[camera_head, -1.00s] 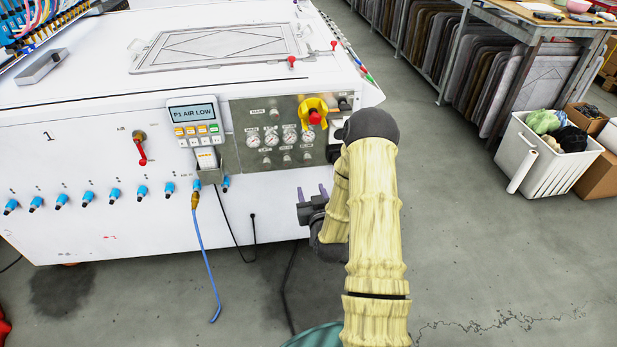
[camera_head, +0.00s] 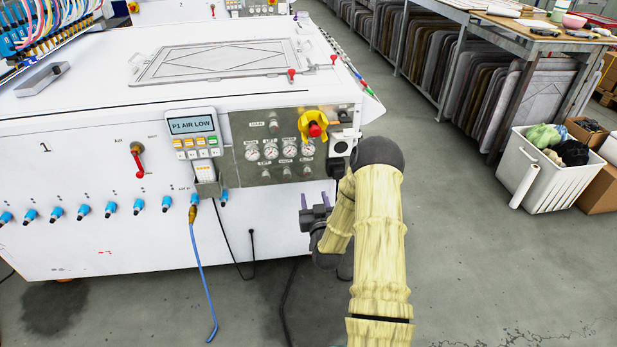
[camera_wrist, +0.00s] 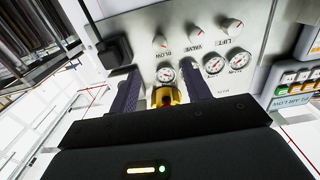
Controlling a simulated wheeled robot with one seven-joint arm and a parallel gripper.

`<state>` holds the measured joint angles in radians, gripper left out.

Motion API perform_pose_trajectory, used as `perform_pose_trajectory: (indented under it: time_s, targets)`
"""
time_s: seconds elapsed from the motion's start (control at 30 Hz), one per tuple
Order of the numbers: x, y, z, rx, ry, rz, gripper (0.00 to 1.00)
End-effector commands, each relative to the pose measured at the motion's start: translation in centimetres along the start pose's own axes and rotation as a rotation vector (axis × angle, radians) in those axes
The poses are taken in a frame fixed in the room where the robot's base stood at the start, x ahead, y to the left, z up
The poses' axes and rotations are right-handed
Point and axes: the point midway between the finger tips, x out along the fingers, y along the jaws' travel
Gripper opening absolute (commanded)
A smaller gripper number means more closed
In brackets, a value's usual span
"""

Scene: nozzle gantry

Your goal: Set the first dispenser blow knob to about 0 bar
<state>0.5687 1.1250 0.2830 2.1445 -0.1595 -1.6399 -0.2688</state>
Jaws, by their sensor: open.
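The blow knob is a small light knob with a red mark, at the right of the lower knob row on the steel panel (camera_head: 240,150). In the wrist view the panel is upside down, so the blow knob (camera_wrist: 160,42) shows above a gauge (camera_wrist: 166,75), beside the valve knob (camera_wrist: 194,29) and lift knob (camera_wrist: 235,25). My gripper (camera_head: 314,200) is open and empty, below the panel's lower right in the head view. In the wrist view its fingers (camera_wrist: 160,74) appear either side of that gauge, with the blow knob beyond the tips. The blow setting is too small to read.
A yellow and red emergency stop (camera_head: 314,130) sits at the panel's upper right; its yellow part shows between my fingers in the wrist view. A black plug is close to my left finger there. A pendant (camera_head: 193,130) reads P1 AIR LOW. Open floor lies right of the machine.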

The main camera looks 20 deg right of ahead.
Motion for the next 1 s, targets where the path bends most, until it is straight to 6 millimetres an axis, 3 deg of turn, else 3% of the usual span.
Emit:
perform_pose_trajectory:
  time_s: [0.6, 0.8, 1.0]
  targets:
    - [10.1, 0.1, 0.1, -0.001, 0.003, 0.002, 0.48]
    - [11.8, 0.0, 0.0, -0.001, 0.002, 0.001, 0.48]
    - [12.0, 0.0, 0.0, 0.0, 0.0, 0.0, 0.48]
